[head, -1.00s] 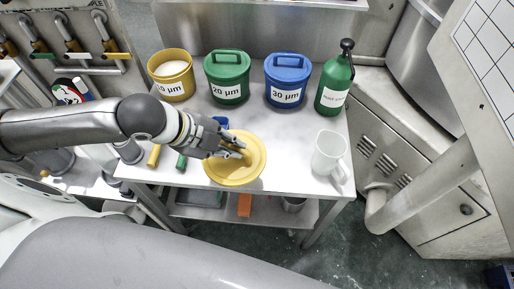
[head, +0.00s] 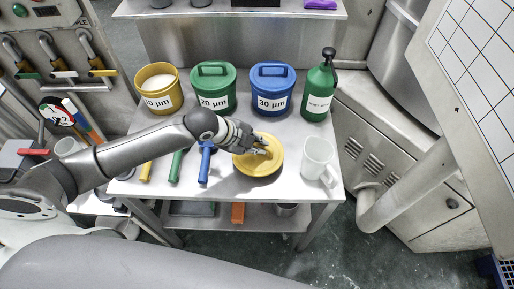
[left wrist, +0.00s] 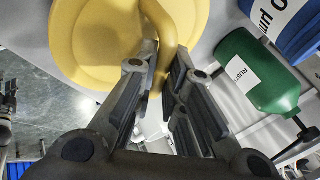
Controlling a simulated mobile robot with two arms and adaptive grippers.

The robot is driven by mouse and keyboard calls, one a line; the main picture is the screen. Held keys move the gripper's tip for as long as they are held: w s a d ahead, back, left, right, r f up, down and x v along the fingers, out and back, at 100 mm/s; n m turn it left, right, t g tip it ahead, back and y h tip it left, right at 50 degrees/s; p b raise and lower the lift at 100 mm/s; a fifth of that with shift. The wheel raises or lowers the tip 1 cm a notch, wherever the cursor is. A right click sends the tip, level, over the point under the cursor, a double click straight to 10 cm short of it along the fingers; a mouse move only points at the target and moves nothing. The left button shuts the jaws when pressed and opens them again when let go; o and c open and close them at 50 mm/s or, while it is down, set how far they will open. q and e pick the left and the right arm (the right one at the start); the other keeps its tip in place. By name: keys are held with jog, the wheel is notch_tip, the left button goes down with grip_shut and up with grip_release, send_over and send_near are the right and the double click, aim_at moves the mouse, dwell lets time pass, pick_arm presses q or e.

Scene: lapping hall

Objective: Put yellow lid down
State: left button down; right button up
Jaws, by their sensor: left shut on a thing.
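The round yellow lid (head: 262,167) is over the front middle of the white table, lying about level; I cannot tell whether it touches the tabletop. My left gripper (head: 262,150) is shut on the lid's handle. In the left wrist view the lid (left wrist: 85,45) fills the top left, and its curved handle (left wrist: 165,40) runs between the fingers of my left gripper (left wrist: 160,75). The yellow 10 µm tub (head: 160,97) stands without a lid at the back left of the table, pale contents showing. My right gripper is not in view.
The green 20 µm tub (head: 213,92) and blue 30 µm tub (head: 272,92) stand lidded at the back, with a green bottle (head: 319,92) to their right. A white mug (head: 317,160) stands close right of the lid. Yellow, green and blue-handled tools (head: 205,165) lie to its left.

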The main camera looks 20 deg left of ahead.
pick_arm(q)
jog(key=shift+w+d+f, duration=0.1)
jog(key=shift+w+f, duration=0.1)
jog(key=shift+w+f+p, duration=0.1)
jog(key=shift+f+p, duration=0.45)
jog(key=shift+f, duration=1.15)
jog(key=c, duration=1.5)
grip_release()
jog(key=b+v, duration=0.1)
jog(key=v, duration=1.1)
